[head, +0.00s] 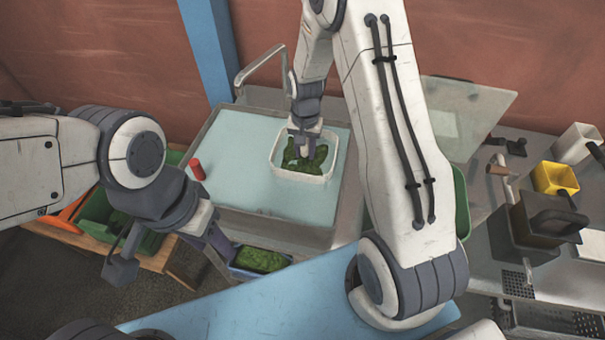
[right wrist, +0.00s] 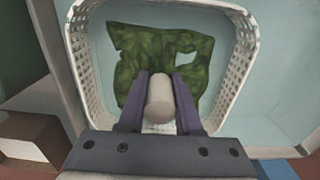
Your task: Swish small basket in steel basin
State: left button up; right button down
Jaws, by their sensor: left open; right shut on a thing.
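The steel basin (head: 272,230) holds pale blue water (head: 240,150). The small white basket (head: 300,177), with dark green leaves (head: 318,158) inside, sits in the right part of the basin. My right gripper (head: 302,145) reaches down over the basket. In the right wrist view my right gripper (right wrist: 160,100) is shut on a pale rounded grip (right wrist: 160,100) at the basket's near side; the perforated rim (right wrist: 235,30) shows around the leaves. How deep the basket sits is unclear. My left gripper (head: 165,255) is open and empty, left of the basin's front.
A faucet (head: 262,62) stands behind the basin. A red cylinder (head: 196,169) is at its left rim. A blue-rimmed container of greens (head: 260,260) is in front. Green crates (head: 100,215) stand left. A yellow container (head: 555,178) and a dark box (head: 535,225) are right.

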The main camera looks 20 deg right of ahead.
jog(key=s+a+r+p, duration=0.2)
jog(key=s+r+p, duration=0.1)
jog(key=r+p, duration=0.4)
notch_tip(320, 180, up, 3)
jog(key=shift+f, duration=0.15)
dwell(0.4)
dwell(2.0)
